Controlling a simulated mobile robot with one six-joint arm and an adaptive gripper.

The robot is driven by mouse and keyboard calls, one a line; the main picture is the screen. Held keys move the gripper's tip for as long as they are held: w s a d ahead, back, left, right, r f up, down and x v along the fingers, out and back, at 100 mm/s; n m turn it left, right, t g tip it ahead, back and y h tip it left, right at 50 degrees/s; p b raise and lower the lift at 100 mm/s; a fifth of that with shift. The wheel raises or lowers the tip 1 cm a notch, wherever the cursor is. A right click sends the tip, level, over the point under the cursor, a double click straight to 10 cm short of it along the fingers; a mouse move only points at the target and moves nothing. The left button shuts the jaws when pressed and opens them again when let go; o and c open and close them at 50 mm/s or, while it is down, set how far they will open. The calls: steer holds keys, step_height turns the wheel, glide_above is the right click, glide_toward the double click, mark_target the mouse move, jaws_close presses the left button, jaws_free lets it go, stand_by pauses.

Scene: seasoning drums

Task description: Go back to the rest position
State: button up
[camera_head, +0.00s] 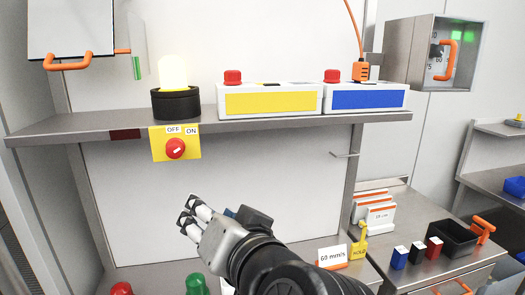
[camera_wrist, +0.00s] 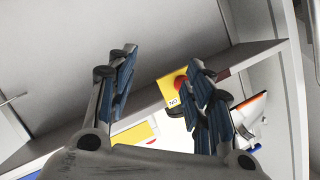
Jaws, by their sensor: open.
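My gripper (camera_head: 192,218) is in the lower middle of the head view, in front of the back wall and below the shelf. Its fingers point up and to the left. In the wrist view my gripper (camera_wrist: 160,90) shows two fingers spread apart with nothing between them that it holds. The red knob (camera_head: 175,148) on the yellow OFF/ON plate (camera_head: 158,144) is above and left of the gripper, apart from it. In the wrist view the knob (camera_wrist: 181,83) is seen partly behind the right finger.
A lit yellow beacon (camera_head: 175,100), a yellow-fronted box (camera_head: 270,101) and a blue-fronted box (camera_head: 367,97) stand on the metal shelf (camera_head: 110,125). A black bin (camera_head: 450,240) and small blue, black and red blocks are at right. A green-topped item (camera_head: 197,285) is below the gripper.

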steer(key=s+d+f+g+h, duration=0.4)
steer(key=s+d+f, duration=0.3)
steer(key=d+f, duration=0.2)
steer(key=s+d+f+n+g+h, duration=0.1)
steer(key=s+d+f+g+h, duration=0.2)
steer(key=s+d+f, duration=0.5)
steer(key=d+f+g, duration=0.1)
steer(key=d, duration=0.4)
steer(key=shift+s+d+f+h, duration=0.15)
steer(key=shift+d+h, duration=0.05)
steer(key=shift+h, duration=0.2)
